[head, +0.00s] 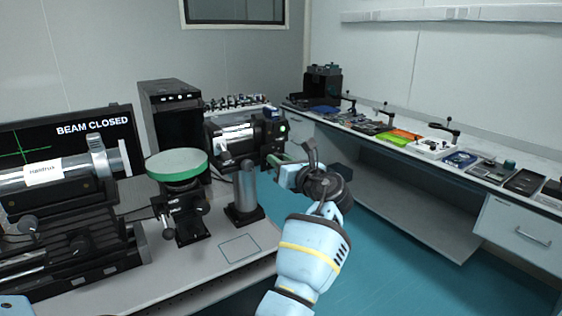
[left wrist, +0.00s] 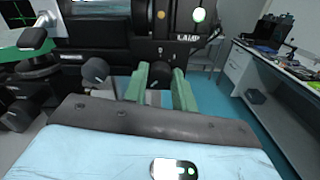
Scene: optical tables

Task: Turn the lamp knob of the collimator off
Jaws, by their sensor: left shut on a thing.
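The collimator (head: 232,137) is a black instrument with a silver barrel at the far end of the optical table. My left gripper (head: 276,161) is at this end of the collimator. In the left wrist view, its green fingers (left wrist: 159,83) stand on both sides of the dark, round lamp knob (left wrist: 160,71) and are shut on it. The knob's turn position cannot be made out. My right gripper is not in view.
A monitor (head: 94,128) reads BEAM CLOSED. A long bench (head: 440,160) with trays and tools runs along the right wall, with open floor between.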

